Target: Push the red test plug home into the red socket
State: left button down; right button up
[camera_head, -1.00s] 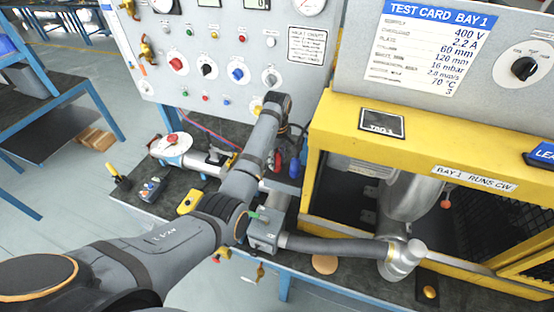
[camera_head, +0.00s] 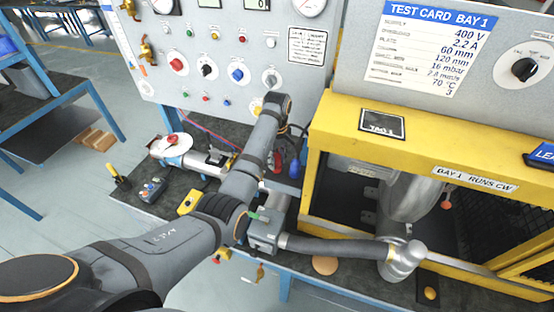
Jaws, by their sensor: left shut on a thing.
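My left arm comes in from the lower left, and its forearm rises in front of the bench. My left gripper (camera_head: 291,148) is beyond the wrist, low in front of the grey panel, and mostly hidden by my own arm. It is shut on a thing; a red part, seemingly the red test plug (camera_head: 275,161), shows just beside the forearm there. Its tip and any contact with a socket are hidden. I cannot make out the red socket for certain. My right gripper is not in view.
The grey panel (camera_head: 150,80) with knobs and gauges stands behind. A yellow-framed enclosure (camera_head: 425,152) is close on the right. A grey hose (camera_head: 330,246) crosses the bench front. A yellow box (camera_head: 189,202) and a small control box (camera_head: 153,190) lie left of my forearm.

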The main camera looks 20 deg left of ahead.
pick_arm(q)
jog(key=shift+s+f, duration=0.15)
jog(key=shift+f, duration=0.2)
dwell(0.7)
jog(key=shift+r, duration=0.25)
jog(key=c, duration=0.9)
grip_release()
jog(key=shift+r, duration=0.1)
jog(key=shift+o, duration=0.2)
jog(key=shift+w+r, duration=0.2)
notch_tip(320, 180, up, 7)
